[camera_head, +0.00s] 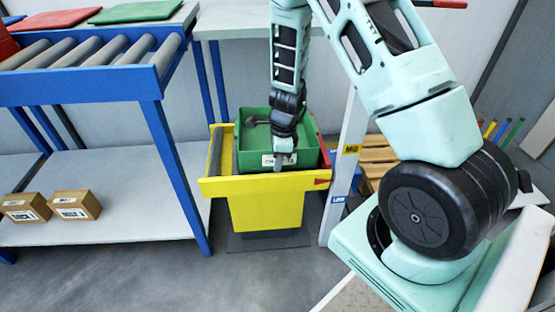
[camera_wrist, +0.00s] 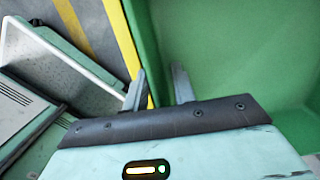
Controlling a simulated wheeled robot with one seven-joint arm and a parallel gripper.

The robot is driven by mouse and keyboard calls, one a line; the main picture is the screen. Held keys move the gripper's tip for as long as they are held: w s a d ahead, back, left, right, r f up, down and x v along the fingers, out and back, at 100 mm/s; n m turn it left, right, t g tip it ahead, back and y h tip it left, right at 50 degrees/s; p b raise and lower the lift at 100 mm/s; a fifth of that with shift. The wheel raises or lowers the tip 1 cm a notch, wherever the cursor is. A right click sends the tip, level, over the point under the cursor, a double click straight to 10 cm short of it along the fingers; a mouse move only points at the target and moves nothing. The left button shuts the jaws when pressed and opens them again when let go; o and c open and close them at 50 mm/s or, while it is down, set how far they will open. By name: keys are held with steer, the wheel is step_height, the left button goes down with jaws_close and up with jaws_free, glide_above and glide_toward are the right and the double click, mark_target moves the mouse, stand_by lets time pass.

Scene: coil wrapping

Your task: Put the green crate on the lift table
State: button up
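The green crate (camera_head: 240,160) sits in the yellow top frame of the lift table (camera_head: 265,208), and looks level. A white label is on its front wall. My gripper (camera_head: 284,160) points down at that front wall. In the wrist view my gripper's fingers (camera_wrist: 160,85) stand apart, one on each side of the rim of the green crate (camera_wrist: 225,50). A gap shows between the fingers and the wall, so the gripper looks open. Whether the crate's underside rests fully on the table is hidden.
A blue-framed roller conveyor (camera_head: 95,60) stands to the left, with two cardboard boxes (camera_head: 50,206) on the shelf below. A white post (camera_head: 344,170) stands close right of the lift table. Wooden pallets (camera_head: 378,155) lie behind it. Grey floor is clear in front.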

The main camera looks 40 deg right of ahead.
steer(key=shift+r, duration=0.1)
steer(key=r+p, duration=0.2)
steer(key=r, duration=0.2)
steer(key=r+p, duration=0.2)
steer(key=r, duration=0.2)
steer(key=d+r+p, duration=0.1)
steer(key=r+p, duration=0.1)
steer(key=r, duration=0.1)
steer(key=shift+s+d+r, duration=0.1)
steer(key=shift+s+r, duration=0.3)
steer(key=s+a+r+n+y, duration=0.1)
steer(key=s+a+r+n, duration=0.2)
steer(key=a+n, duration=0.3)
steer(key=s+a+r+n+g, duration=0.1)
steer(key=s+a+r+n, duration=0.1)
steer(key=a+r+n, duration=0.45)
steer(key=s+a+r+n+y, duration=0.1)
steer(key=s+a+n, duration=0.2)
steer(key=a, duration=0.5)
steer(key=s+a+r+n+h, duration=0.1)
steer(key=s+a+r+n, duration=0.1)
steer(key=s+n, duration=0.5)
steer(key=s+a+r+n+h, duration=0.1)
steer(key=s+a+r+n, duration=0.2)
steer(key=s+n, duration=0.4)
steer(key=a+n, duration=0.1)
steer(key=n, duration=0.2)
steer(key=shift+s+a+r+h, duration=0.15)
steer(key=shift+s+r+h, duration=0.1)
steer(key=shift+s+h, duration=0.1)
